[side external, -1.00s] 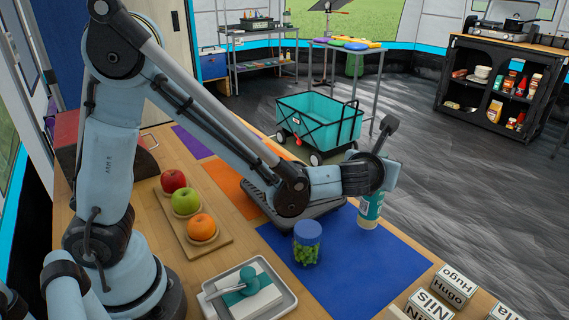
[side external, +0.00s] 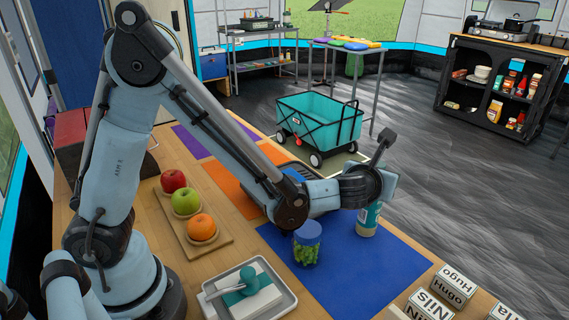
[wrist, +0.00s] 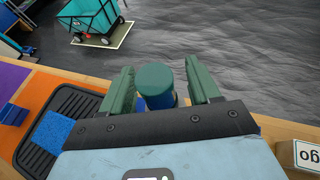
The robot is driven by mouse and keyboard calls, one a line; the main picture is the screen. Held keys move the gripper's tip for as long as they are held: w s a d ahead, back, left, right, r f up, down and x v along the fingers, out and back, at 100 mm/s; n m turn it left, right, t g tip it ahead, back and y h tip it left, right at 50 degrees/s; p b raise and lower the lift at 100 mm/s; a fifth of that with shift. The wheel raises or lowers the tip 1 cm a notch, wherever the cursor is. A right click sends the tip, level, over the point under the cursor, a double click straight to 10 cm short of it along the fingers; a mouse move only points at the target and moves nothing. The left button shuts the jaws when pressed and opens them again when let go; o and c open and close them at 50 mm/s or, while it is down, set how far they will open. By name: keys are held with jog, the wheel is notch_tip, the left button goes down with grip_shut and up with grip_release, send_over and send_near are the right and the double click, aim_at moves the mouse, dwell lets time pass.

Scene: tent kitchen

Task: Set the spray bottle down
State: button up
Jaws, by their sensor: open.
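The spray bottle (side external: 367,221) is pale with teal markings. It stands upright at the far right part of the blue mat (side external: 340,262). My gripper (side external: 380,194) is at the bottle's upper part, partly covering it. In the wrist view, the bottle's round teal top (wrist: 155,76) shows between the two green fingers of my gripper (wrist: 162,88). The fingers are open, with a visible gap to the right of the bottle. The bottle's base is hidden in the wrist view.
A blue-lidded jar (side external: 307,243) stands on the mat, left of the bottle. A black ribbed tray (wrist: 62,120) holds a blue sponge (wrist: 52,130). White name blocks (side external: 455,285) lie at the front right. The table edge runs just beyond the bottle.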

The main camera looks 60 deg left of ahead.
jog(key=shift+r, duration=0.15)
jog(key=v, duration=1.2)
jog(key=s+a+f+n+g+h, duration=0.1)
jog(key=s+a+n, duration=0.4)
jog(key=n, duration=1)
jog(key=s+a+f+n+g+h, duration=0.1)
jog(key=s+a+n+g+h, duration=0.3)
jog(key=n, duration=1.2)
jog(key=shift+s+a+f+n, duration=0.35)
jog(key=shift+s+a, duration=0.3)
jog(key=shift+a, duration=0.6)
